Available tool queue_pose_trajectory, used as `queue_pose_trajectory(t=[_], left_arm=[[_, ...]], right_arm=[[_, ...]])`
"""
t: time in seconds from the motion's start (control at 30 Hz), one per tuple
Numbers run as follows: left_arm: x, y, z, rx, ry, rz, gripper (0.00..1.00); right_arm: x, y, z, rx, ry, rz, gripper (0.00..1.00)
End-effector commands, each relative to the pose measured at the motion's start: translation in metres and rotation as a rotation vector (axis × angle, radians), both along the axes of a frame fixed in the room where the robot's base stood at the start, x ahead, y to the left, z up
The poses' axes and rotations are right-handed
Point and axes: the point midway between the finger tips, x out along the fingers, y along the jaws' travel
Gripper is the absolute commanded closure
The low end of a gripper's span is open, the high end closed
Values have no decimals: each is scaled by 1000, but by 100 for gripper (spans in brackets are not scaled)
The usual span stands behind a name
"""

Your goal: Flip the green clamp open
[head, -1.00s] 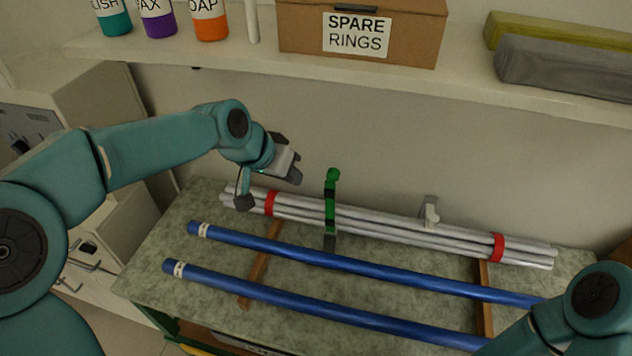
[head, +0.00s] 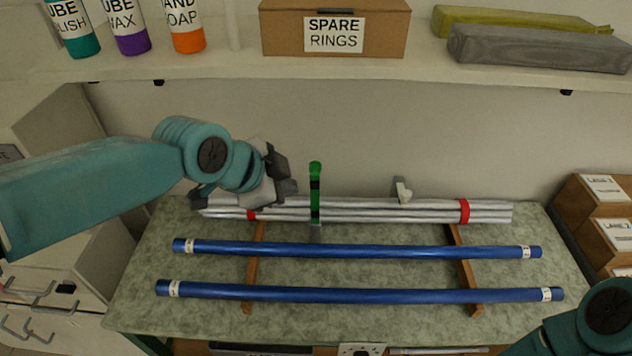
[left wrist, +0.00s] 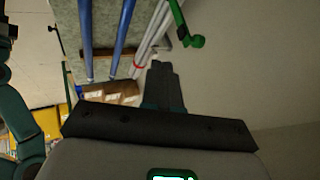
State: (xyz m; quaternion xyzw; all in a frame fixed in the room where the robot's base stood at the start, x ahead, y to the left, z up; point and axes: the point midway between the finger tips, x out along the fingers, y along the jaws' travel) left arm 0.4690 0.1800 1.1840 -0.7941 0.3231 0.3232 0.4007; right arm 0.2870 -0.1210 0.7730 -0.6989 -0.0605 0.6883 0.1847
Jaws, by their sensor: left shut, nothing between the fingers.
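The green clamp (head: 315,190) crosses the bundle of silver rods (head: 365,212) at the back of the bench. Its green arm stands up with a rounded knob at the top. It also shows at the top of the left wrist view (left wrist: 183,24). My left gripper (head: 290,182) is just left of the clamp's upper part, apart from it in the picture, above the rods' left end. Its fingers (left wrist: 163,86) are together and empty. The clamp's latch detail is too small to tell. My right gripper is outside the frames; only its arm shows at lower right.
A grey-white clamp (head: 403,190) is at the rods further right. Two blue rods (head: 360,250) lie across wooden strips in front. A shelf (head: 400,70) with a SPARE RINGS box (head: 335,30) hangs above. Labelled lane boxes (head: 600,215) stand at right.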

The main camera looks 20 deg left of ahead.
Motion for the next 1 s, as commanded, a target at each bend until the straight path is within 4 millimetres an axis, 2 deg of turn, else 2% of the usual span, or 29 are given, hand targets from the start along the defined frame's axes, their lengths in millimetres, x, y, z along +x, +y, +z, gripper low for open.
queue_pose_trajectory(t=[0.13,0.27,0.67,0.8,1.0], left_arm=[[0,1,-1,17,-9,-13,100],[9,-2,-12,18,-7,-9,100],[57,-23,-77,17,-5,-7,100],[78,-16,-69,15,-9,-3,100],[92,-12,-69,15,-10,-6,100]], right_arm=[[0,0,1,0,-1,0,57],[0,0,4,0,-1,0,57],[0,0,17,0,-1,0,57],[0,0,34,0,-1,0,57],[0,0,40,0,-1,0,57]])
